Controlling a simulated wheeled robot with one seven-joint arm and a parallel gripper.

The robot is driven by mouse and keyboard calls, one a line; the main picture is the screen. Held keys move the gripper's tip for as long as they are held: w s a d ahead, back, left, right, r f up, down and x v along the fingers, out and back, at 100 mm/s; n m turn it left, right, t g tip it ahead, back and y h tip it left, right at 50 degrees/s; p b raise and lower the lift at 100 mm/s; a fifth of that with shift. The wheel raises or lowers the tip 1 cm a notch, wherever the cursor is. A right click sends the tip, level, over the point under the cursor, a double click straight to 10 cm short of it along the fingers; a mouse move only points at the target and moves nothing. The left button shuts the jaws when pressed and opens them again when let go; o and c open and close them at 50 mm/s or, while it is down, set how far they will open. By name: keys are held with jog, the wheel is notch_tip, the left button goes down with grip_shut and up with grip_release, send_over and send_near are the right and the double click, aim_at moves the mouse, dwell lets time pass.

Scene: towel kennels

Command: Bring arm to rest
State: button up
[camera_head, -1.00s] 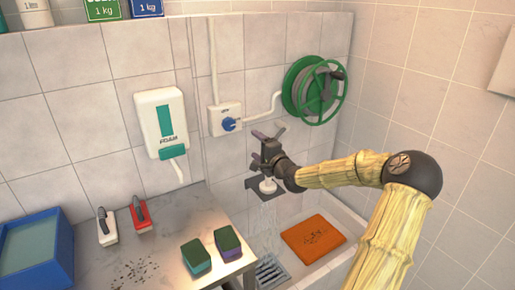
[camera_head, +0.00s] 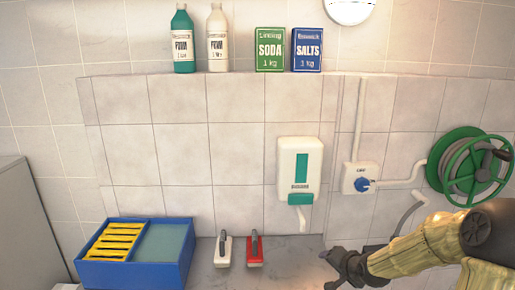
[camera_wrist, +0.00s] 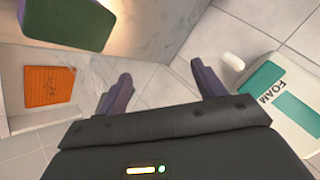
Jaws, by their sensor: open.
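My gripper (camera_head: 327,269) is at the lower right of the head view, in front of the worktop and below the wall dispenser. My yellow, bamboo-like arm reaches in from the right edge. In the wrist view my gripper (camera_wrist: 160,74) has its two purple fingers spread apart, with nothing between them. A pale wall or slab surface lies beyond the fingers.
The wall dispenser (camera_head: 300,168) also shows in the wrist view (camera_wrist: 285,100), right of the fingers. A green-topped sponge (camera_wrist: 70,20) and an orange mat (camera_wrist: 50,86) are left. A white brush (camera_head: 223,252), red brush (camera_head: 254,250) and blue tray (camera_head: 168,279) line the worktop.

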jog(key=s+a+r+n+g+h, duration=0.1)
jog(key=s+a+n+g, duration=0.2)
jog(key=s, duration=0.8)
jog(key=s+a+r+n+g+h, duration=0.1)
jog(key=s+a+n+g, duration=0.2)
jog(key=s, duration=0.9)
jog(key=shift+s+a+n+g+p, duration=0.2)
jog(key=shift+a+n+g+p, duration=0.15)
jog(key=shift+a+n, duration=0.6)
jog(key=shift+d, duration=0.2)
